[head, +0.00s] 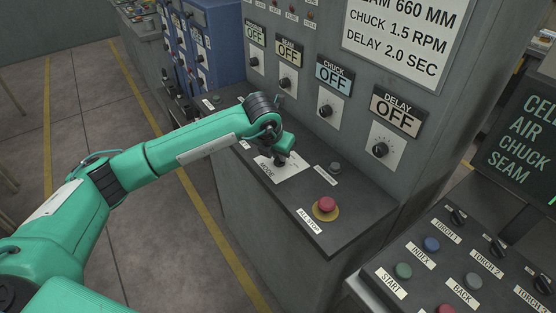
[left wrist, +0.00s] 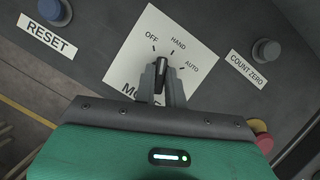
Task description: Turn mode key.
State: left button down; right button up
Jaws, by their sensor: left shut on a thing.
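The mode key (left wrist: 161,67) is a small dark knob on a white plate (left wrist: 125,65) marked OFF, HAND, AUTO and MODE. In the left wrist view my left gripper (left wrist: 161,75) has its two fingers on either side of the key, shut on it. I cannot tell for sure which mark the key points to. In the head view my left gripper (head: 279,160) reaches down onto the MODE plate (head: 290,174) on the console ledge, and the gripper mostly hides the key. My right gripper is not in view.
A blue RESET button (left wrist: 54,11) is beside the plate. The upright panel behind has several knobs and OFF displays, such as DELAY (head: 397,111).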

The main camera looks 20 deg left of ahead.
pick_arm(q)
jog(key=shift+f+n+y+b, duration=0.1)
jog(key=shift+n+y+b, duration=0.3)
jog(key=shift+n+b, duration=0.6)
jog(key=shift+n+y+b, duration=0.4)
jog(key=shift+n+b, duration=0.15)
jog(key=shift+n, duration=0.55)
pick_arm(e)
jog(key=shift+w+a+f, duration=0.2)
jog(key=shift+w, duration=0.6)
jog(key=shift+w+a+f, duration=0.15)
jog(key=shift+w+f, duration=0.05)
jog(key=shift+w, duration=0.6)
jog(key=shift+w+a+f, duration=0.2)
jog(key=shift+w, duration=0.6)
pick_arm(q)
jog(key=c, duration=1.5)
grip_release()
jog(key=shift+o, duration=0.2)
jog(key=shift+d, duration=0.1)
